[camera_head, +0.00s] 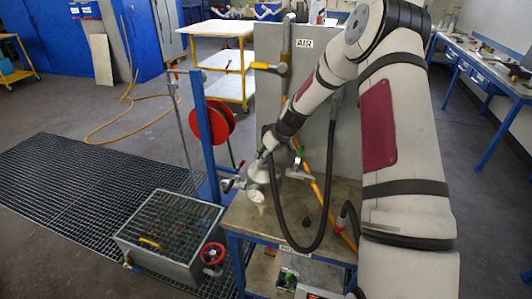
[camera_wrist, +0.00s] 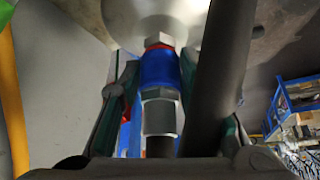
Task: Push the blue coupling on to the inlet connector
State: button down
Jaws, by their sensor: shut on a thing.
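The blue coupling (camera_wrist: 159,69) is in the middle of the wrist view, with a silver hex body (camera_wrist: 159,112) below it. My gripper (camera_wrist: 158,84) is shut on it, with green-lined fingers on both sides. The inlet connector (camera_wrist: 158,39), a silver hex fitting under a pale rounded vessel (camera_wrist: 125,15), is directly above and in line with the coupling. A thin red ring shows between them; I cannot tell whether the coupling is seated. In the head view my gripper (camera_head: 267,153) is beside the grey vessel (camera_head: 257,172), and the coupling is too small to make out.
A black hose (camera_head: 300,249) loops below my arm; a dark hose (camera_wrist: 222,70) crosses the wrist view close on the right. The bench (camera_head: 325,222) carries the vessel. A grated tank (camera_head: 180,225) with a red handwheel (camera_head: 212,253) stands left. A grey AIR panel (camera_head: 310,75) stands behind.

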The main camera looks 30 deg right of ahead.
jog(key=shift+f, duration=0.15)
jog(key=c, duration=1.1)
grip_release()
